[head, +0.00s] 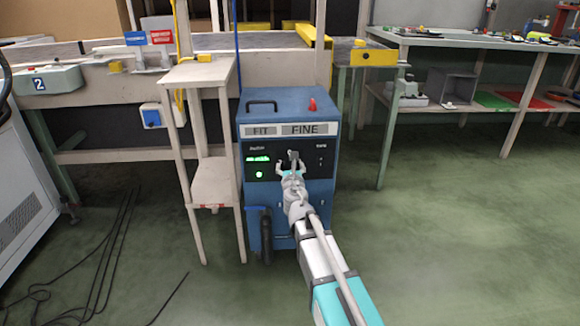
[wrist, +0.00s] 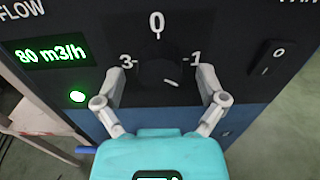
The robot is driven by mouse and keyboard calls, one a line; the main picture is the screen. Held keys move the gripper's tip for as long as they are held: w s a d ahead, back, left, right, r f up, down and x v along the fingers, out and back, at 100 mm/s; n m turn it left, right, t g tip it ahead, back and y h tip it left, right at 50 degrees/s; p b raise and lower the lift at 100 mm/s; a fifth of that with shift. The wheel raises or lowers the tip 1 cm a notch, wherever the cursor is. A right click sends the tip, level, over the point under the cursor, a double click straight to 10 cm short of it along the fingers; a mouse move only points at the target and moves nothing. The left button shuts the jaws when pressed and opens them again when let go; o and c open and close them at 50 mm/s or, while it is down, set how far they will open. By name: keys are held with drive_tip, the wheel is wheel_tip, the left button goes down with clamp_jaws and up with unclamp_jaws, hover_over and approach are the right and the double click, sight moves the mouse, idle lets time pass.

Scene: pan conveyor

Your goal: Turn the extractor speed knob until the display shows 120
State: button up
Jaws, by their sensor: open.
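The extractor (head: 290,215) is a blue cabinet with a black front panel, labelled FIT and FINE. In the wrist view its green display (wrist: 50,56) reads 80 m3/h. The black round knob (wrist: 159,71) sits between the marks 3, 0 and 1, and a short light pointer line lies at its lower right. My gripper (wrist: 160,78) is open, with one finger to the left of the knob and one to the right. I cannot tell whether the fingers touch it.
A black 0 switch (wrist: 272,58) is right of the knob, and a lit green button (wrist: 77,96) is below the display. A narrow wooden stand (head: 212,185) stands close left of the extractor. Green floor (head: 450,230) lies open to the right.

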drive_tip(key=shift+w, duration=0.25)
drive_tip(key=c, duration=1.1)
drive_tip(key=shift+c, duration=0.2)
drive_tip(key=shift+m, duration=0.5)
drive_tip(key=m, duration=1.1)
drive_tip(key=shift+a, duration=0.1)
